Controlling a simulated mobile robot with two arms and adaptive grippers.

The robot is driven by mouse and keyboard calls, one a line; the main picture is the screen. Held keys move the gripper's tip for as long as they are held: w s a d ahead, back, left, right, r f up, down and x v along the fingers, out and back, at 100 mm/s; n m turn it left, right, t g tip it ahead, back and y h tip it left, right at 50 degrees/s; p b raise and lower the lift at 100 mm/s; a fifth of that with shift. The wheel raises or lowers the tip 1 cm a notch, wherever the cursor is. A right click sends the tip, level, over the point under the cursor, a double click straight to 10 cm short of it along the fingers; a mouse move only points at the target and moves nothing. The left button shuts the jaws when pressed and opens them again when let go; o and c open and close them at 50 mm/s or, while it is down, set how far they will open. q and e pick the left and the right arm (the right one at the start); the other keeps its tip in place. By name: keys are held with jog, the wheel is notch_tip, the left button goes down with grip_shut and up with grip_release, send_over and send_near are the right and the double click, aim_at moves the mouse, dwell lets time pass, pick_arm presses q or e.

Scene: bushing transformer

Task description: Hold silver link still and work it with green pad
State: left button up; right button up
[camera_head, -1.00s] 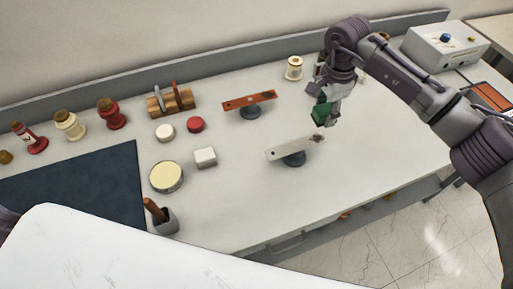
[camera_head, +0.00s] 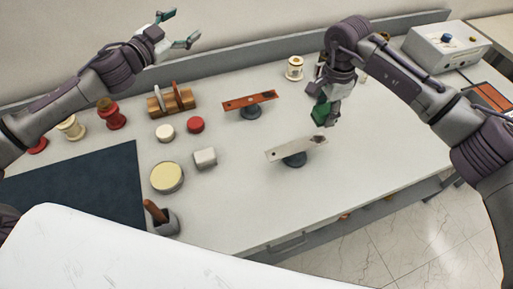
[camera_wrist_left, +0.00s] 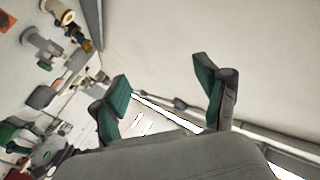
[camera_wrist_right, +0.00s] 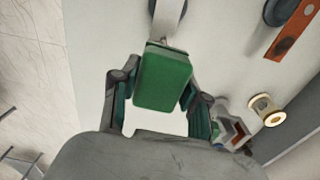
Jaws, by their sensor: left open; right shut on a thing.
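The silver link (camera_head: 290,150) is a flat bar on a dark round stand, with a dark patch near its right end. My right gripper (camera_head: 328,112) is shut on the green pad (camera_head: 320,112), just above and beyond the link's right end. In the right wrist view the green pad (camera_wrist_right: 163,80) sits between the fingers and overlaps the end of the silver link (camera_wrist_right: 170,18); whether they touch I cannot tell. My left gripper (camera_head: 180,28) is open and empty, high at the back left, far from the link. Its open fingers show in the left wrist view (camera_wrist_left: 165,95).
A copper-coloured bar (camera_head: 249,100) on a similar stand lies behind the link. The bench right of the link is clear.

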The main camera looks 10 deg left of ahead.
pick_arm(q)
jog(key=s+d+f+g+h, duration=0.2)
jog(key=s+d+f+g, duration=0.15)
jog(key=d+f, duration=0.35)
jog(key=s+d+f+g+h, duration=0.2)
jog(key=s+d+f, duration=0.2)
jog(key=d+f, duration=0.3)
jog(key=m+g+h, duration=0.1)
jog(key=g+h, duration=0.1)
jog(key=g, duration=0.2)
send_near(294, 147)
jog(key=x, duration=1)
jog(key=shift+a, duration=0.1)
grip_shut()
